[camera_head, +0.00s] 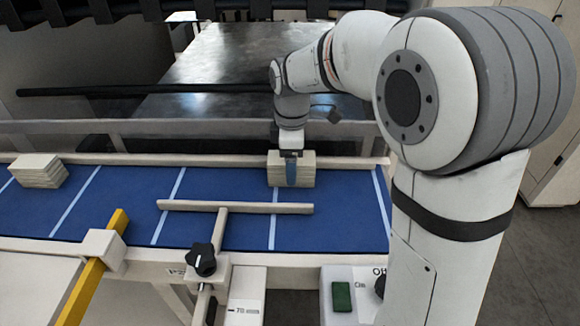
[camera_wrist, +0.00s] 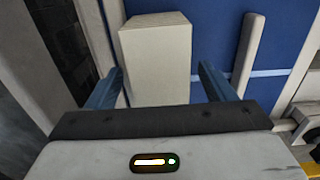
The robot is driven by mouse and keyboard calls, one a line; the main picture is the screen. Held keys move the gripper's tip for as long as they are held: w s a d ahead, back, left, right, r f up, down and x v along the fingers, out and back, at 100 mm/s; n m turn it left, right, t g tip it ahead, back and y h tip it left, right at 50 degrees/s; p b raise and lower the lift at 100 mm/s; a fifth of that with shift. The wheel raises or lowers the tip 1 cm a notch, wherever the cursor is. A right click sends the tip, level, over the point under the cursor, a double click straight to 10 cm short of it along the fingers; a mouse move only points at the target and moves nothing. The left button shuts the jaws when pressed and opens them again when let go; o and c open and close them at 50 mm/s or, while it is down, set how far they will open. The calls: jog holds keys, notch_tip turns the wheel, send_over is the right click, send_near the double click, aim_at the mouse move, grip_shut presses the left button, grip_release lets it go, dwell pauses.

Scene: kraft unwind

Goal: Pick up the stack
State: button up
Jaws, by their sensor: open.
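A stack of cream sheets (camera_head: 305,171) stands on the blue conveyor belt (camera_head: 230,235), close to its far rail. It also shows in the wrist view (camera_wrist: 157,60) as a pale block. My gripper (camera_head: 291,172) points down at the stack in the head view. In the wrist view its two blue fingers (camera_wrist: 160,84) are apart, one on each side of the stack's near part. A gap shows between the right finger and the stack; the left finger is close to it, and I cannot tell if it touches. A second cream stack (camera_head: 39,170) sits at the belt's far left.
A guide bar (camera_head: 235,207) crosses above the belt in front of the stack; it also shows in the wrist view (camera_wrist: 247,55). A yellow bar (camera_head: 93,270) and a black knob (camera_head: 202,260) are at the near edge. A rail (camera_head: 150,159) runs behind the belt.

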jog(key=shift+c, duration=0.5)
jog(key=c, duration=1.1)
jog(key=shift+o, duration=0.2)
notch_tip(320, 180, up, 10)
jog(key=shift+f+b, duration=0.2)
jog(key=shift+b, duration=0.2)
jog(key=shift+f+b, duration=2.2)
jog(key=shift+f, duration=1.3)
jog(key=shift+s+f, duration=0.1)
jog(key=shift+s, duration=0.7)
jog(key=o, duration=1.2)
jog(key=shift+c, duration=0.2)
